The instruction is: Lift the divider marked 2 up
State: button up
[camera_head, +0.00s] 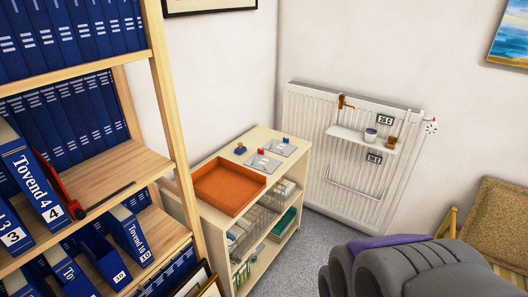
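No divider with a readable mark 2 shows in the head view. Blue binders with white labels stand on the wooden shelf unit (160,100) at the left. One binder marked Tovend 4 (32,178) leans on the middle shelf. A binder marked 3 (12,232) is beside it at the left edge, partly cut off. A binder marked Tovend 10 (133,236) tilts on the shelf below. Other binders there are partly hidden, and some marks are too small to read. My gripper cannot be made out in this view.
A red part with a black bar (108,198) lies beside the Tovend 4 binder. A low cabinet (213,213) with an orange tray (228,168) stands in the corner. A radiator (312,125) hangs on the wall. A grey ridged object (410,272) fills the lower right.

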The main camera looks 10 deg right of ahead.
aim_at(275, 146)
jog(key=i+l+u, duration=0.15)
jog(key=i+l, duration=0.5)
jog(key=i, duration=0.15)
